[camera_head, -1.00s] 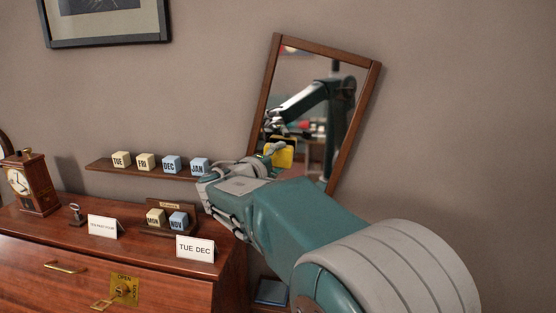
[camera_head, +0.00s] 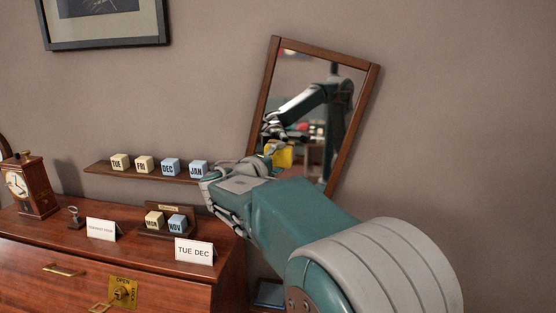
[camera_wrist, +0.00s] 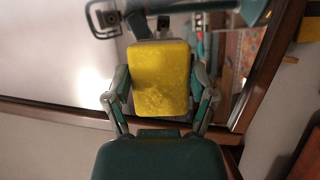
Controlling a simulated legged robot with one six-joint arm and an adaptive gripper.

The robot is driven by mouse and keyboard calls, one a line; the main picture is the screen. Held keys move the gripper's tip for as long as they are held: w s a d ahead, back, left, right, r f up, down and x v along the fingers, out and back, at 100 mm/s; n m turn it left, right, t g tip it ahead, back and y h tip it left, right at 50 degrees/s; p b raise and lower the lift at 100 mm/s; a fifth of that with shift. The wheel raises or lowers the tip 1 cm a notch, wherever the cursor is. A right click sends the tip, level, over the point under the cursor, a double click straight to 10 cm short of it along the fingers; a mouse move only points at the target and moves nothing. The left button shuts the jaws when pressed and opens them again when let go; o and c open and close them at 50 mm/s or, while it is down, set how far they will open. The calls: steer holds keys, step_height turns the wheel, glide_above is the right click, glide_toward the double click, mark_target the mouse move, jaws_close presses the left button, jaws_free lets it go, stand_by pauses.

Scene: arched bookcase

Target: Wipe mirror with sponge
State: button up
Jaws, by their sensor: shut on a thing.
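The mirror (camera_head: 343,92) has a brown wooden frame and hangs tilted on the wall. It reflects my arm. My gripper (camera_head: 268,158) is in front of the mirror's lower left part. In the wrist view my gripper (camera_wrist: 160,92) is shut on a yellow sponge (camera_wrist: 161,78), with one finger on each side. The sponge (camera_head: 281,154) shows only in part in the head view. The mirror glass (camera_wrist: 60,65) fills much of the wrist view behind the sponge. I cannot tell whether the sponge touches the glass.
A shelf (camera_head: 140,171) with several lettered cubes is left of my gripper. Below it a wooden desk (camera_head: 140,262) holds a clock (camera_head: 28,186), a cube holder (camera_head: 165,233) and white cards (camera_head: 194,251). A framed picture (camera_head: 105,42) hangs at upper left. The wall on the right is bare.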

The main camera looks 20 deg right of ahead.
mark_target(301, 159)
steer(key=shift+s+d+f, duration=0.25)
steer(key=shift+s+d, duration=0.35)
steer(key=shift+d, duration=0.2)
steer(key=shift+s+d+f, duration=0.25)
steer(key=shift+s+d, duration=0.3)
steer(key=shift+d, duration=0.25)
steer(key=shift+w, duration=0.1)
steer(key=shift+w+a+r, duration=0.3)
steer(key=shift+w+a, duration=0.3)
steer(key=shift+a, duration=0.2)
steer(key=shift+w+a+r, duration=0.25)
steer(key=shift+w+a, duration=0.3)
steer(key=shift+a, duration=0.25)
steer(key=shift+s+a, duration=0.55)
steer(key=shift+s, duration=0.25)
steer(key=shift+s+a, duration=0.5)
steer(key=shift+s, duration=0.35)
steer(key=shift+s+a, duration=0.55)
steer(key=shift+s, duration=0.25)
steer(key=shift+s, duration=0.1)
steer(key=shift+s+a, duration=0.85)
steer(key=shift+s, duration=0.3)
